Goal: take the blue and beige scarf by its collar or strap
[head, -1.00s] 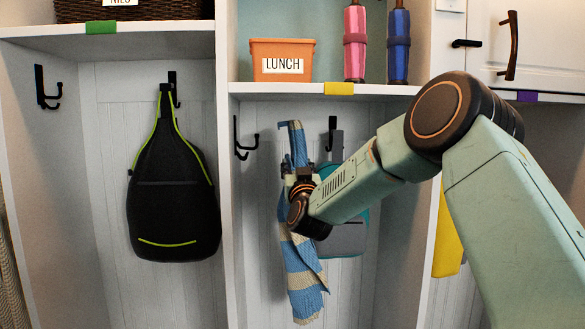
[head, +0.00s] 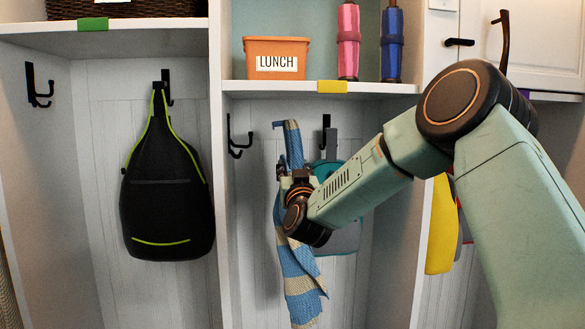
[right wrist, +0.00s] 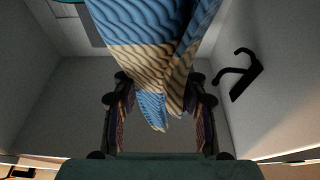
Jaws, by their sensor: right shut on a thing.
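The blue and beige striped scarf (head: 300,265) hangs lengthwise in the middle cubby, its narrow top end standing above my gripper. My right gripper (head: 292,178) is shut on the scarf's upper part, below that top end. In the right wrist view the scarf (right wrist: 150,55) passes between the two fingers of my right gripper (right wrist: 160,88). My wrist hides part of the scarf in the head view. The scarf's top is between two wall hooks; I see no hook bearing it. My left gripper is not in view.
A black hook (head: 238,138) is left of the scarf; another hook (head: 326,130) bears a teal and grey bag (head: 345,238) behind my wrist. A black backpack (head: 165,195) hangs in the left cubby. An orange lunch bin (head: 278,60) stands on the shelf above. A yellow cloth (head: 440,235) hangs at right.

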